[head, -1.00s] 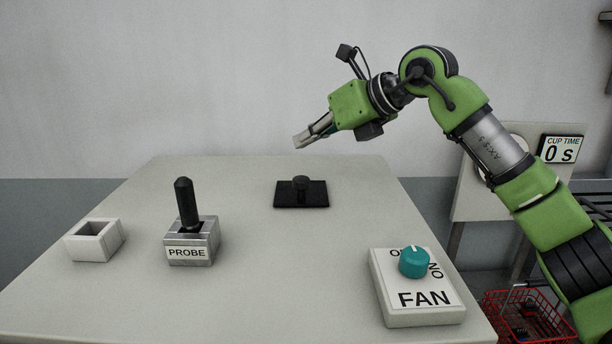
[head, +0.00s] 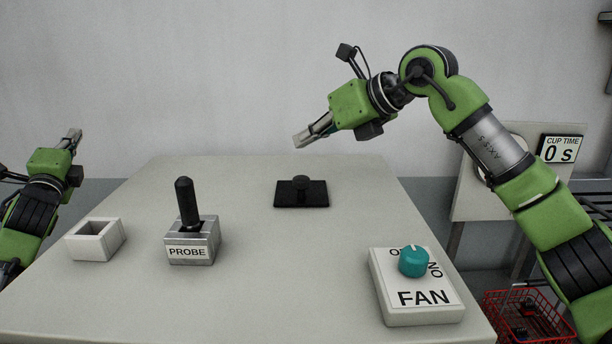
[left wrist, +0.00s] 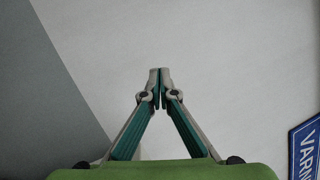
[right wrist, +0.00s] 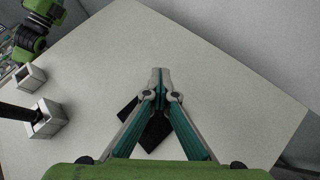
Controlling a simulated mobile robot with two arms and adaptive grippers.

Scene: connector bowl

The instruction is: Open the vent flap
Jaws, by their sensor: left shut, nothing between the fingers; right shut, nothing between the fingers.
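The vent flap looks to be the flat black plate (head: 313,194) with a round black knob (head: 300,184) on it, lying at the back middle of the table. In the right wrist view the plate (right wrist: 156,131) is partly hidden behind the fingers. My right gripper (head: 299,141) is shut and empty, in the air above and behind the plate; its fingertips also show in the right wrist view (right wrist: 160,70). My left gripper (head: 74,136) is shut and empty, raised beyond the table's left edge. Its fingertips (left wrist: 159,71) point at bare wall in the left wrist view.
On the table (head: 250,270) stand an open white box (head: 95,241), a metal PROBE holder (head: 192,245) with an upright black handle (head: 187,203), and a FAN box (head: 415,300) with a teal knob (head: 413,262). A red basket (head: 530,315) is at lower right. The table's middle is clear.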

